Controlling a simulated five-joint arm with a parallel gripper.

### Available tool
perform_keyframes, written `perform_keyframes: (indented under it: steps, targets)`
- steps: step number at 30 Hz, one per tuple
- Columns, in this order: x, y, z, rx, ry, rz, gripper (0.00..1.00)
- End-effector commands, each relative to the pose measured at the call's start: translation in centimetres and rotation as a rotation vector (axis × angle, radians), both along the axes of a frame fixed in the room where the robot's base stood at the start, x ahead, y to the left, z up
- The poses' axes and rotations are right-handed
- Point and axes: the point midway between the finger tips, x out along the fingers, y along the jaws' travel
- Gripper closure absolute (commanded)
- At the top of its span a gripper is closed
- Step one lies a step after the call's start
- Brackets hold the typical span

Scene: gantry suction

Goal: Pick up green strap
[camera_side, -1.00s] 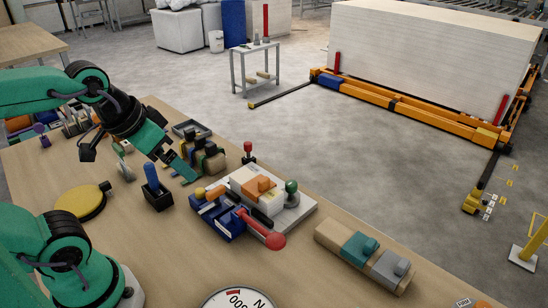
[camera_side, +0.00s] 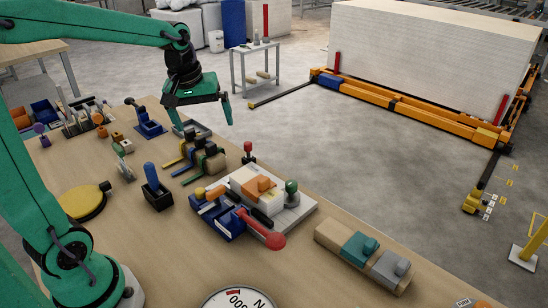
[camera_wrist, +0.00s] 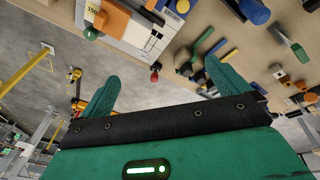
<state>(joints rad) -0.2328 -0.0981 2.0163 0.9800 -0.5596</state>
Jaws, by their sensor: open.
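The green strap (camera_side: 193,178) lies on the workbench as the nearest of a row of straps with dark buckles. It also shows in the wrist view (camera_wrist: 202,40), above and left of the right fingertip, with its far end near the tan and dark buckles. My gripper (camera_side: 203,118) is open and empty, its two green fingers spread wide. It hangs above and behind the straps, near the bench's far edge, apart from them.
A yellow strap (camera_side: 173,162) and a blue strap (camera_side: 181,172) lie beside the green one. A black holder with a blue handle (camera_side: 152,172) stands nearer. A white board with blocks and knobs (camera_side: 298,208) lies to the right. A grey tray (camera_side: 197,130) is under the gripper.

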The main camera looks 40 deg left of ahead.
Motion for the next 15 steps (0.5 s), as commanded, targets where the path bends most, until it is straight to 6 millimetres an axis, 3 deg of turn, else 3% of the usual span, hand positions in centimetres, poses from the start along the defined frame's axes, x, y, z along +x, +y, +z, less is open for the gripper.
perform_keyframes:
  steps: [15]
  targets:
    - [6.8, 8.2, -6.2, -0.097, 0.125, 0.462, 0.00]
